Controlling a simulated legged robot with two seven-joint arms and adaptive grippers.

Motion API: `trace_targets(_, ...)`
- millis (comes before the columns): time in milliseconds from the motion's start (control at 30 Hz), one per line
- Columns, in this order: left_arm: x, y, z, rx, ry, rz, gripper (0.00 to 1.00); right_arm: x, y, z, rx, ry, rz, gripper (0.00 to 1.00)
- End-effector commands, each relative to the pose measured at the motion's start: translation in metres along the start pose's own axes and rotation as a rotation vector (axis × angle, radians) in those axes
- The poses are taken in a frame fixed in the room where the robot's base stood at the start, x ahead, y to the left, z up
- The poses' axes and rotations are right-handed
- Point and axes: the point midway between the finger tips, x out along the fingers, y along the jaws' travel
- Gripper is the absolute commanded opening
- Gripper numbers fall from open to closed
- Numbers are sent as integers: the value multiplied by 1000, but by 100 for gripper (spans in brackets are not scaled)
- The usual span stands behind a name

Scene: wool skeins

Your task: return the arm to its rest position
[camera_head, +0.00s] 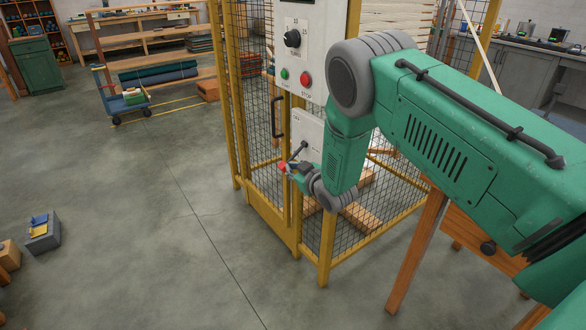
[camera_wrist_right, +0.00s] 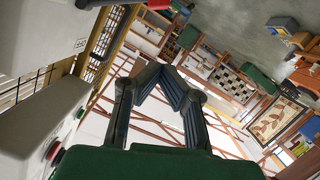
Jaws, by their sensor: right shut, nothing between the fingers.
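My right arm, green with grey joints, reaches in from the right in the head view. Its gripper (camera_head: 292,168) is small there, in front of the yellow-framed mesh cage (camera_head: 240,120). In the wrist view the right gripper's two dark fingers (camera_wrist_right: 166,75) come together at their tips, with nothing seen between them. A red knob (camera_head: 283,167) appears at the fingertips in the head view, at the end of a dark lever (camera_head: 298,150); I cannot tell whether they touch. A red piece (camera_wrist_right: 157,4) shows at the wrist view's top edge. My left gripper is not in view.
A control panel (camera_head: 311,50) with a dial, a green button (camera_head: 284,74) and a red button (camera_head: 305,78) is on the cage. A wooden table (camera_head: 415,245) stands beneath my arm. A cart (camera_head: 125,100) is behind left. The floor at left is mostly clear.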

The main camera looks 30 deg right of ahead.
Motion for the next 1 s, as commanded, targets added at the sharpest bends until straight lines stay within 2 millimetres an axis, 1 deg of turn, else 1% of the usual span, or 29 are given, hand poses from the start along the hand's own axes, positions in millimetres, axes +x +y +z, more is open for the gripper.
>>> trace_targets(533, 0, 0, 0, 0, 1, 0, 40, -1, -1, 0, 0, -1, -1, 0)
trace_targets(600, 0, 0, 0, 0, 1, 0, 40, -4, -5, 6, 7, -19, -6, 0)
trace_targets(667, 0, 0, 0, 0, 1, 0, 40, -12, -13, 18, 20, -58, -16, 0)
trace_targets(767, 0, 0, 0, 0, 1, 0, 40, -40, -38, 52, 61, -177, -46, 0)
trace_targets(800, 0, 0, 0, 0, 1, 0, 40, -56, -51, 70, 82, -240, -61, 0)
trace_targets(867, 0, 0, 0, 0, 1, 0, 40, -86, -72, 96, 115, -346, -87, 0)
trace_targets(900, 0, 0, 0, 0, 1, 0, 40, -108, -86, 114, 134, -421, -103, 0)
trace_targets(967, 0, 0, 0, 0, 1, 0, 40, -144, -106, 137, 164, -531, -127, 0)
trace_targets(1000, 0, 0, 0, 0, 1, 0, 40, -169, -118, 150, 179, -605, -143, 0)
